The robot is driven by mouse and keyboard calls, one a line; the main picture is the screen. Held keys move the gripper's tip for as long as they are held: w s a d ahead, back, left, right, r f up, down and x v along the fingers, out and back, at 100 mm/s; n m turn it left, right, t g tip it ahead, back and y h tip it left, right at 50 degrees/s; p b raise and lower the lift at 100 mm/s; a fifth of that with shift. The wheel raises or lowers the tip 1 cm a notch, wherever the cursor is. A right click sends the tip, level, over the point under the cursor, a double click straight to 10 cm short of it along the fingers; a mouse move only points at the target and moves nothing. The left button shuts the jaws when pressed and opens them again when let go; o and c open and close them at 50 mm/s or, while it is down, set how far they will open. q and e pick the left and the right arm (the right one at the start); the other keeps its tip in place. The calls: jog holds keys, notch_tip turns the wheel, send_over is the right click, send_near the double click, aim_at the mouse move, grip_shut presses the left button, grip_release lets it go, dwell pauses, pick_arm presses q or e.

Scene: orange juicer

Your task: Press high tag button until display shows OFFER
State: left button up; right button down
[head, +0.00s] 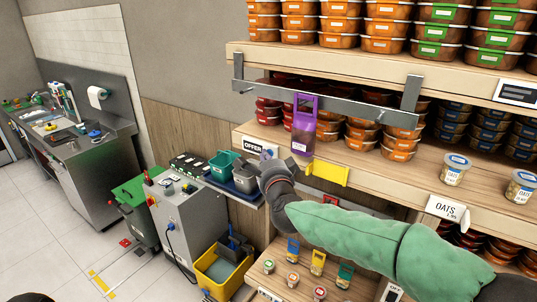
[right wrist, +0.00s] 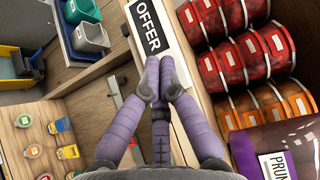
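The tag also fills the upper middle of the right wrist view (right wrist: 150,28), where OFFER reads clearly. My right gripper (head: 266,166) is at the right end of this tag in the head view. In the right wrist view its purple fingers (right wrist: 158,88) come together at the tips, with nothing seen between them. They overlap the tag's lower part and hide the button there. I cannot tell whether the tips touch the tag. My left gripper is not in view.
An OATS tag (head: 447,208) and a dark-faced tag (head: 517,93) sit on other shelf edges. A purple prune bag (head: 304,125) hangs from a metal rail (head: 330,100). A yellow holder (head: 327,172) juts from the shelf. Grey machine (head: 180,222) at left; open floor beyond.

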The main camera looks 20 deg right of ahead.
jog(key=shift+s+a, duration=0.45)
jog(key=shift+a, duration=0.05)
jog(key=shift+s+a+p, duration=0.35)
jog(key=shift+s+a, duration=0.4)
jog(key=shift+a, duration=0.25)
jog(key=shift+s+a+p, duration=0.35)
jog(key=shift+s+a, duration=0.4)
jog(key=shift+a, duration=0.2)
jog(key=s+a+p, duration=0.1)
jog(key=s+a, duration=0.2)
jog(key=a, duration=0.1)
jog(key=shift+s+a, duration=0.35)
jog(key=shift+a, duration=0.05)
